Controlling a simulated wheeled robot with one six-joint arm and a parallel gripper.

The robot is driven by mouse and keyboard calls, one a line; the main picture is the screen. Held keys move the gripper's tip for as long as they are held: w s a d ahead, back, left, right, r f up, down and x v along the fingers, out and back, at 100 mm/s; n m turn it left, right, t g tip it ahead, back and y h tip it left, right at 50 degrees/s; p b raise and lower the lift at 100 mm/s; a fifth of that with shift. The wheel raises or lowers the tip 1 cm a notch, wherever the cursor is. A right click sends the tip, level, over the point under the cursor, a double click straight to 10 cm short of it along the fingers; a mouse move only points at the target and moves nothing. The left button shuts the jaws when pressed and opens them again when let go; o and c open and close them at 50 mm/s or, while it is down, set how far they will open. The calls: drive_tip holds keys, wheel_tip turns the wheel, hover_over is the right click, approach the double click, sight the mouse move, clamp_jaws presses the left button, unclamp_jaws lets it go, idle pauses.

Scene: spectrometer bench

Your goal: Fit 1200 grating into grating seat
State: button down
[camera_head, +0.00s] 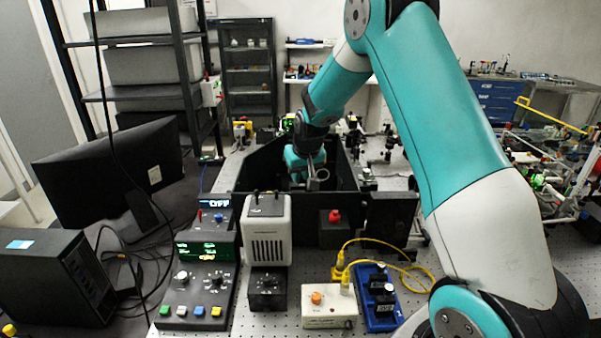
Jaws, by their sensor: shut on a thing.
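My gripper (314,181) is at the end of the teal arm, low inside the open black box (262,165) at the middle of the bench. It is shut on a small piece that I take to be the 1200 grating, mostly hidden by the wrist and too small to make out. The grating seat cannot be picked out; the box's front wall and my arm hide the floor of the box. I cannot tell whether the held piece touches the seat.
A white vented unit (267,232), a control box with a green display (207,250) and a red-knobbed black block (336,229) stand before the box. A monitor (112,182) is left; optics posts (388,146) stand behind right.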

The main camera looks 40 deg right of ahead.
drive_tip(key=shift+f, duration=0.15)
drive_tip(key=shift+f+b, duration=1.1)
drive_tip(key=shift+f, duration=0.25)
drive_tip(key=c, duration=1)
unclamp_jaws()
drive_tip(key=b+v, duration=0.4)
drive_tip(key=v, duration=1.3)
drive_tip(key=shift+s+r, duration=0.15)
drive_tip(key=shift+s, duration=0.05)
